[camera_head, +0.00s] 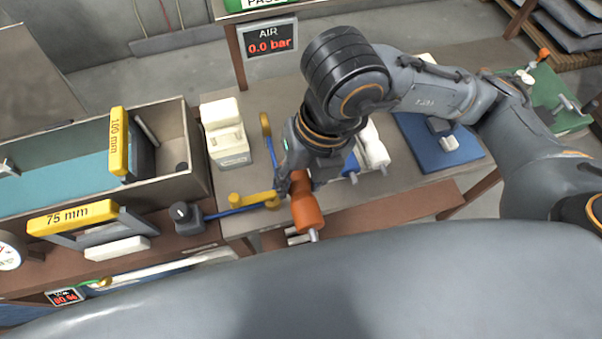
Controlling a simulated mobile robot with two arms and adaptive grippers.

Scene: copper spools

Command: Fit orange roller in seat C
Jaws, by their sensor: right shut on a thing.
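My right gripper (293,180) is in the middle of the head view and is shut on the orange roller (307,212). The roller hangs below the fingers near the table's front edge, with a metal shaft end pointing down. Part of the roller is hidden by the gripper. White rollers (374,148) lie just right of the gripper, partly covered by my right arm. No label for seat C can be read in this view. My left gripper is not in view.
A grey trough (196,150) with yellow 100 mm (118,142) and 75 mm (72,218) gauges stands at the left. A white block (225,135) sits beside it. A yellow fixture with a blue rod (235,211) is left of the roller. A blue mat (412,133) lies right.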

